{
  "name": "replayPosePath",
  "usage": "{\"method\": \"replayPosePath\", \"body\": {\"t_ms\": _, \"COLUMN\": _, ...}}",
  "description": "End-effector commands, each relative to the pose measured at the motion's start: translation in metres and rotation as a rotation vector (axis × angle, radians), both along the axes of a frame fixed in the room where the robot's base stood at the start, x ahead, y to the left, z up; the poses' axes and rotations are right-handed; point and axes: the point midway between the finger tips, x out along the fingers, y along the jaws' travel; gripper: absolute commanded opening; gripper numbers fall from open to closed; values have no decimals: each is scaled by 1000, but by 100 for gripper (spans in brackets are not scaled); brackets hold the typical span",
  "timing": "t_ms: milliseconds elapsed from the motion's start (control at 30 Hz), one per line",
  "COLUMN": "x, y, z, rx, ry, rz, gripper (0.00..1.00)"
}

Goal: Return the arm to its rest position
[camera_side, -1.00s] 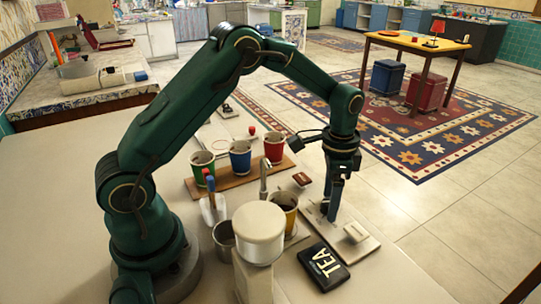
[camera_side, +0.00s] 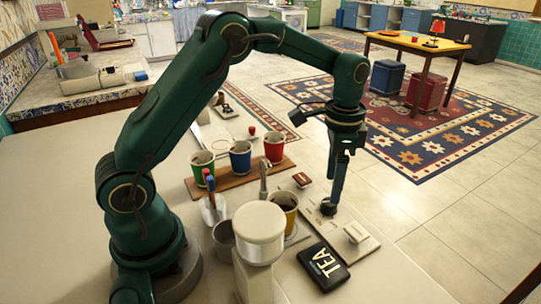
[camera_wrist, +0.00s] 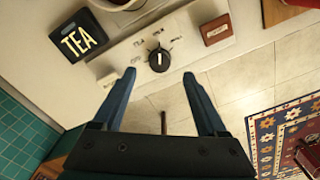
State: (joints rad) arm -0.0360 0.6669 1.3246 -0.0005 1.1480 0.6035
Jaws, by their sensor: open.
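My gripper (camera_side: 338,190) is above the pale control panel (camera_side: 368,247) at the right edge of the counter. In the wrist view my gripper (camera_wrist: 160,82) has its two blue fingers spread, with nothing between them. A black round knob (camera_wrist: 159,60) with a white mark sits on the panel just beyond the fingertips, and labels lie around it. In the side view the knob (camera_side: 328,208) is right below the fingers. The fingers look apart from it.
A black TEA box (camera_side: 323,267) lies by the panel. A pale samovar (camera_side: 258,235) stands left of it, with a yellow cup (camera_side: 285,206) behind. Blue (camera_side: 240,156), red (camera_side: 274,147) and green cups stand on a wooden board (camera_side: 232,179). The air above the panel is free.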

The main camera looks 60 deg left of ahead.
Motion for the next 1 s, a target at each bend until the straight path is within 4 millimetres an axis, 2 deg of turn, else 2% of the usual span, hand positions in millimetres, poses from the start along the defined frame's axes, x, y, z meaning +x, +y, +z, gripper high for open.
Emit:
{"method": "replayPosePath", "body": {"t_ms": 167, "x": 0, "y": 0, "z": -9, "rx": 0, "ry": 4, "rz": 0, "gripper": 75}}
{"method": "replayPosePath", "body": {"t_ms": 467, "x": -2, "y": 0, "z": -55, "rx": 0, "ry": 8, "rz": 0, "gripper": 75}}
{"method": "replayPosePath", "body": {"t_ms": 700, "x": 0, "y": 0, "z": -52, "rx": 0, "ry": 2, "rz": 155, "gripper": 75}}
{"method": "replayPosePath", "body": {"t_ms": 1000, "x": 0, "y": 0, "z": -52, "rx": 1, "ry": 2, "rz": 198, "gripper": 75}}
